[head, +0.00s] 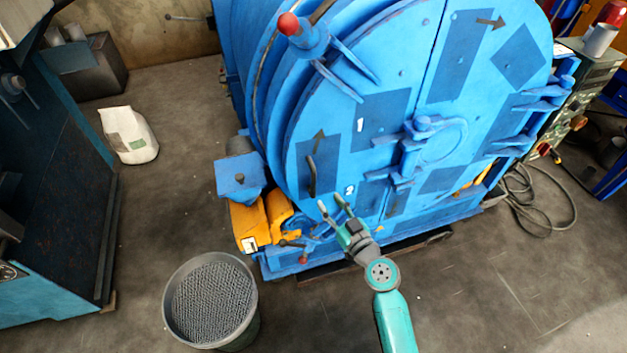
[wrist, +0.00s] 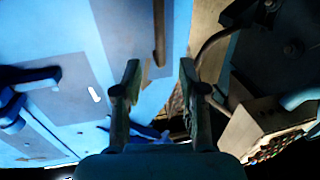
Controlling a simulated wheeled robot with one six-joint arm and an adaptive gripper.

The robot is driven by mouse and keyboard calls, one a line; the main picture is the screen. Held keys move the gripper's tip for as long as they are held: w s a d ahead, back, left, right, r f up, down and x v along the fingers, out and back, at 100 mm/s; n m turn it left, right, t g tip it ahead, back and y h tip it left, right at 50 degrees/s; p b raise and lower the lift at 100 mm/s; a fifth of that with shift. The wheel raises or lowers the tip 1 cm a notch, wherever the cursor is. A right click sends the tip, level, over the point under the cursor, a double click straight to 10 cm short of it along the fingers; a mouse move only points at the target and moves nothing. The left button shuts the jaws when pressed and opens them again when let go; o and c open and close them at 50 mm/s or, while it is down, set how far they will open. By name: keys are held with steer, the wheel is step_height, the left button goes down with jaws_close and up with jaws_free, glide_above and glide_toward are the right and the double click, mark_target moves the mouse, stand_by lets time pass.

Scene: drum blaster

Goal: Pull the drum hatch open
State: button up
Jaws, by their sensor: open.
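The drum hatch (head: 402,75) is the large round blue front of the drum, with darker blue patches and arrows. It appears shut against the drum body. A dark, upright bar handle (head: 311,176) is on its lower left part. My gripper (head: 332,203) is open and empty, just below and right of the handle in the head view. In the wrist view, the handle (wrist: 159,32) shows beyond my open fingertips (wrist: 160,72), nearly in line with the gap between them. The hatch surface (wrist: 125,30) fills the left side. Contact with the handle is not visible.
A bin of small metal pieces (head: 210,301) stands on the floor at lower left. A white sack (head: 130,136) stands further left. Cables (head: 535,205) lie at right. The floor at lower right is mostly clear.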

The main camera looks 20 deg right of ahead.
mark_target(315, 182)
steer(key=w, duration=0.3)
steer(key=w+a, duration=0.1)
steer(key=w, duration=0.2)
steer(key=w+a, duration=0.1)
steer(key=w, duration=0.2)
steer(key=shift+w, duration=0.35)
jaws_close()
